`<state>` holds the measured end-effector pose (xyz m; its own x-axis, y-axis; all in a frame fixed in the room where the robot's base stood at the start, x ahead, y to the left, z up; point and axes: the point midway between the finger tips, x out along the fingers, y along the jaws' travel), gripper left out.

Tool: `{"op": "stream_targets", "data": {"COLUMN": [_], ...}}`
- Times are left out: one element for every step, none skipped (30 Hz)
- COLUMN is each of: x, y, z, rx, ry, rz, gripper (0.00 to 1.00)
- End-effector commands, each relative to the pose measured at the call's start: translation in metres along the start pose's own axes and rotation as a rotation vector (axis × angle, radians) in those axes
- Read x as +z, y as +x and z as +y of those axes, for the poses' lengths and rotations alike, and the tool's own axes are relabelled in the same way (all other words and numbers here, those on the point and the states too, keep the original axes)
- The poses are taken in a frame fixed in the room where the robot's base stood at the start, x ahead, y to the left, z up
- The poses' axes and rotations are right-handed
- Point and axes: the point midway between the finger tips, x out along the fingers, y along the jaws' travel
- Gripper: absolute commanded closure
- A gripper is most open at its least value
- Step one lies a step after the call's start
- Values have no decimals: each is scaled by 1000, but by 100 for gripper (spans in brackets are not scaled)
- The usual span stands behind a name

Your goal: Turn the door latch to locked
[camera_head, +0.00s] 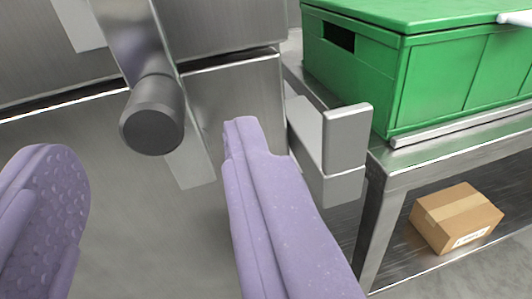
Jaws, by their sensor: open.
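The door latch (152,112) is a metal lever with a dark grey cylindrical knob at its end. It is in the upper left of the view, on a brushed steel machine front (225,95). My gripper (150,150) shows as two purple padded fingers, one at the lower left and one at the centre. The fingers are wide apart and nothing is between them in their grip. The knob appears in the gap between the fingertips, closer to the right finger in the picture. I cannot tell its distance in depth, and I see no contact.
A grey block-shaped bracket (345,140) sticks out just right of my right finger. A green crate (440,75) stands on a steel table (400,172) at the right. A cardboard box (456,217) lies on the shelf below.

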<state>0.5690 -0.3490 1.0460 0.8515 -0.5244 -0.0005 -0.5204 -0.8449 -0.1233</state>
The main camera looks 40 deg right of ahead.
Motion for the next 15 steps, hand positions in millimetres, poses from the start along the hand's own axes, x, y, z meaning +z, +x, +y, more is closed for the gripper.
{"op": "stream_targets", "data": {"x": [1,1,1,2,2,1,1,1,1,0,0,0,-1,-1,-1], "y": [9,15,22,28,33,40,44,48,53,56,58,61,62,63,63], "z": [0,0,0,0,0,-1,-1,-1,-1,-1,-1,-1,-1,-1,-1], "rx": [0,0,-1,-1,-1,-1,-1,-1,-1,-1,-1,-1,-1,-1,-1], "ry": [1,1,1,1,1,1,0,0,0,-1,-1,-1,-1,-1,-1], "rz": [2,3,3,2,2,2,3,2,1,1,2,1,0,0,1], "gripper": [49,49,49,49,49,49,49,49,49,49,49,49,49,49,49]}}
